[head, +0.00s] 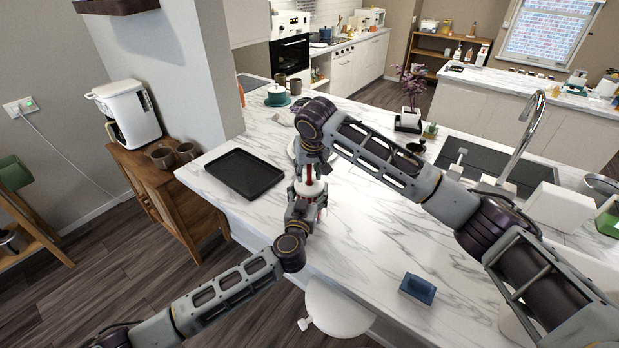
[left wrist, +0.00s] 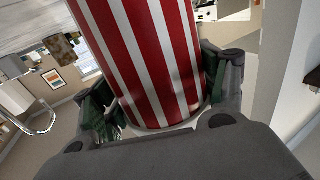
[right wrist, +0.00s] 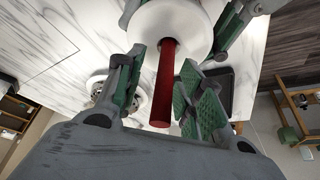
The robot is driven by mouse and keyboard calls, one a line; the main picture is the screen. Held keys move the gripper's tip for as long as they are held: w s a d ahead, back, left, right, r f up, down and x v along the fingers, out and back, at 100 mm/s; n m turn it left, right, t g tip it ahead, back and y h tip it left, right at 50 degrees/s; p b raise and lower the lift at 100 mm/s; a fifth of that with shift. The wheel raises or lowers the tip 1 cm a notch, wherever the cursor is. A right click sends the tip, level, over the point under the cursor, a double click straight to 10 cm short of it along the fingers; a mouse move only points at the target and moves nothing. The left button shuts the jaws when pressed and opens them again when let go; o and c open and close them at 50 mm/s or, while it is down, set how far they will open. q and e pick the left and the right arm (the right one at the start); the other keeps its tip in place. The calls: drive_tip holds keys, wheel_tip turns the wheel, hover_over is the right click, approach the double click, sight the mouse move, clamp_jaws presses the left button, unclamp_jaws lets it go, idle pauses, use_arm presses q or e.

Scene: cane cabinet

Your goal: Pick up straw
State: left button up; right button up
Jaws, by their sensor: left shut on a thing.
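The red straw (right wrist: 163,88) stands up from the white lid (right wrist: 190,18) of a red-and-white striped cup (left wrist: 150,55). My left gripper (left wrist: 160,95) is shut on the cup's side, one finger on each side. In the head view the cup is mostly hidden by my left gripper (head: 305,207). My right gripper (right wrist: 172,85) comes from above with its fingers on both sides of the straw. Its fingers are apart, with a visible gap to the straw at the left. In the head view my right gripper (head: 309,170) is just above the lid.
A black baking tray (head: 246,174) lies on the marble counter (head: 370,225) left of the cup. A blue block-like object (head: 417,289) lies at the front right. A sink with a tall faucet (head: 522,135) is at the right. A white stool (head: 335,308) stands at the front edge.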

drive_tip(key=shift+c, duration=0.5)
drive_tip(key=c, duration=0.7)
drive_tip(key=shift+r, duration=0.15)
drive_tip(key=shift+r, duration=4.9)
